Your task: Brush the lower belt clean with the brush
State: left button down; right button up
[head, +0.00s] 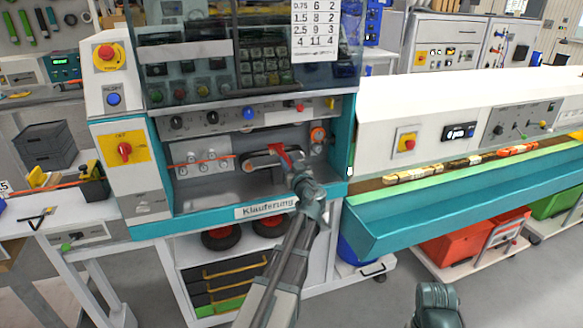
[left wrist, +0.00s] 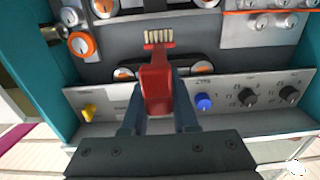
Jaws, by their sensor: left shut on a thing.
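My left gripper (head: 290,160) is shut on the red brush (left wrist: 157,82) by its handle, in front of the open bay of the machine. The brush also shows in the head view (head: 278,149). Its pale bristles (left wrist: 159,37) point to the top of the left wrist view. That view looks upside down against the head view. One dark belt with orange-centred rollers lies at its top edge, the lower belt (left wrist: 155,5); the other, the upper belt (left wrist: 207,68), passes behind the brush. The bristles appear between the two belts; I cannot tell whether they touch either.
The bay sits below a knob panel (head: 243,115) and above a "Klauferung" label (head: 266,208). An orange-ringed knob (left wrist: 82,44) is beside the belts. White fittings (head: 202,160) stand at the bay's left. A teal trough (head: 450,215) runs off to the right.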

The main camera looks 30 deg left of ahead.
aim_at(283, 153)
pick_arm(q)
jog(key=shift+x, duration=2.75)
jog(key=shift+f+b, duration=1.1)
jog(key=s+a, duration=0.4)
jog(key=shift+s, duration=0.35)
jog(key=shift+w+r, duration=0.1)
jog(key=shift+r, duration=0.05)
